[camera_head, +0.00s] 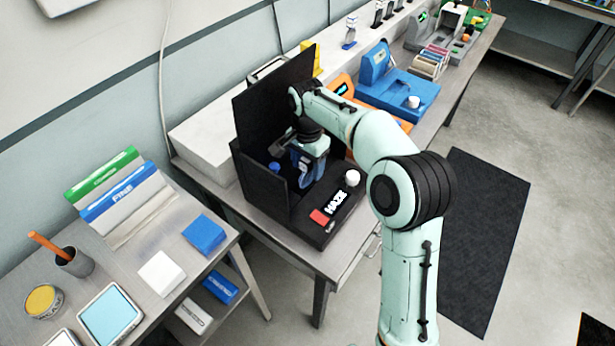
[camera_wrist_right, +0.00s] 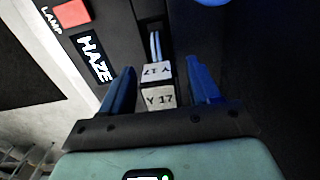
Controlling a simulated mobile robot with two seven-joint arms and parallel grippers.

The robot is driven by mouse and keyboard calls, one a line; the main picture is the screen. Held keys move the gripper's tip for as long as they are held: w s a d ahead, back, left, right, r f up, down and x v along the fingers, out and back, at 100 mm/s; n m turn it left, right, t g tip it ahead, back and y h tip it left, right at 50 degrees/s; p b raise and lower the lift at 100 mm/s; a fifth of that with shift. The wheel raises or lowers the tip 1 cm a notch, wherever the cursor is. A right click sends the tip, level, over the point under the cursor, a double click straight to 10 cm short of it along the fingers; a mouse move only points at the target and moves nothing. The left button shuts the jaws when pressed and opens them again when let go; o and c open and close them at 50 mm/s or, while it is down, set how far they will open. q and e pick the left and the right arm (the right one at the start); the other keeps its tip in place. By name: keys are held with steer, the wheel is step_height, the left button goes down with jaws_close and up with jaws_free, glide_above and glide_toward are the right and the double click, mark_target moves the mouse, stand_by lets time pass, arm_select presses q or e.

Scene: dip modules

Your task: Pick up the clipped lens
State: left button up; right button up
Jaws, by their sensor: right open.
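The clipped lens seems to be the piece with a white block marked "Y 17" (camera_wrist_right: 158,97) in the right wrist view. Pale thin upright strips show just beyond the block, in a dark slot. My right gripper (camera_wrist_right: 162,82) is open, its two blue fingers on either side of the block with gaps visible. In the head view, my right gripper (camera_head: 308,178) reaches down inside the open black haze meter (camera_head: 262,205), and the lens cannot be made out there. My left gripper is not in view.
The meter has a tall black lid or back panel (camera_head: 262,105), a red lamp button (camera_head: 319,217), a white knob (camera_head: 352,178) and a blue knob (camera_head: 275,167). A blue device (camera_head: 400,95) stands behind to the right. A side table at left holds folders, a blue block (camera_head: 204,235) and a cup.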

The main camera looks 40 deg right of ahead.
jaws_close()
steer(key=shift+r, duration=0.1)
